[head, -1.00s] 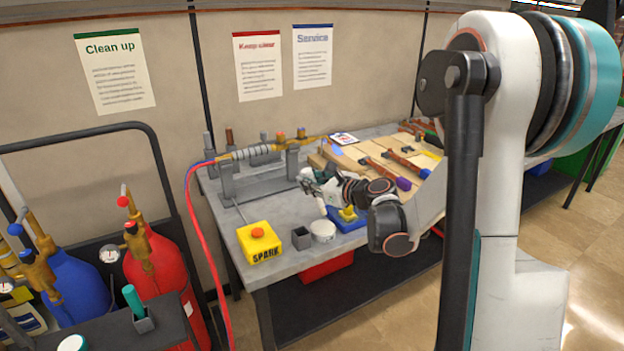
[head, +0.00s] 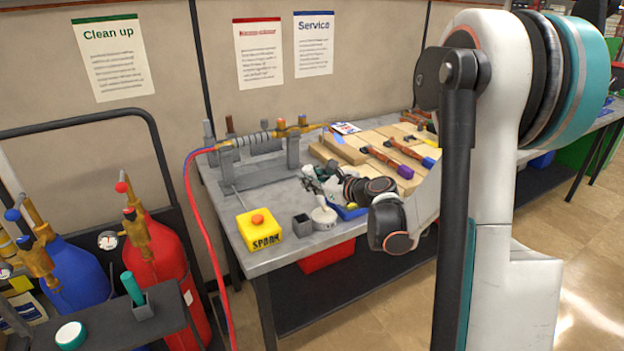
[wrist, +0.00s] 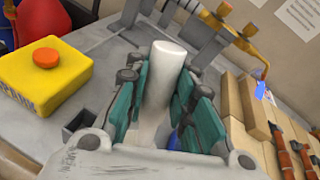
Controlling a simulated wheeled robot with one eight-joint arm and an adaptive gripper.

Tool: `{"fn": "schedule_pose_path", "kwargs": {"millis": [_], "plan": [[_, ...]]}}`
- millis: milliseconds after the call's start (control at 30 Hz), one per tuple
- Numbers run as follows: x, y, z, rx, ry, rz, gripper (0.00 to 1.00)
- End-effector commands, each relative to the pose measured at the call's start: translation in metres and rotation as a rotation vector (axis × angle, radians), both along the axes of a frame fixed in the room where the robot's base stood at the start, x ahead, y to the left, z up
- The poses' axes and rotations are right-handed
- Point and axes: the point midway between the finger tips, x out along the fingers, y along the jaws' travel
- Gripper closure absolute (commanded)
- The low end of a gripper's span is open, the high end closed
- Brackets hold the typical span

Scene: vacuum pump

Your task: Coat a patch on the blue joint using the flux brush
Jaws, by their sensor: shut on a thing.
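My gripper (head: 318,187) is low over the bench, near a white round tub (head: 324,222). Its teal fingers (wrist: 162,98) are shut on a pale, thick cylindrical handle, which I take to be the flux brush (wrist: 165,72). The brush's lower end is hidden in both views, so I cannot tell whether it touches the tub. A blue-ended copper piece (head: 428,162), which looks like the blue joint, lies on the wooden boards right of my gripper. A purple-ended one (head: 404,171) lies nearer.
A yellow SPARK box (head: 259,228) and a small grey cup (head: 302,225) stand left of the tub. A blue tray (head: 350,212) is close on its right. A pipe fixture (head: 262,150) stands at the back. Red and blue hoses (head: 200,215) hang at the left bench edge.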

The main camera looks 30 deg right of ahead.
Motion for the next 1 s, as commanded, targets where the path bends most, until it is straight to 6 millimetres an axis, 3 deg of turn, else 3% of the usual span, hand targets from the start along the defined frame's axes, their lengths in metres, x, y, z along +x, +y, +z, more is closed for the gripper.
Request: {"fn": "schedule_pose_path", "kwargs": {"millis": [1000], "plan": [[0.0,0.0,-0.0095,0.0,0.0,0.0,1.0]]}}
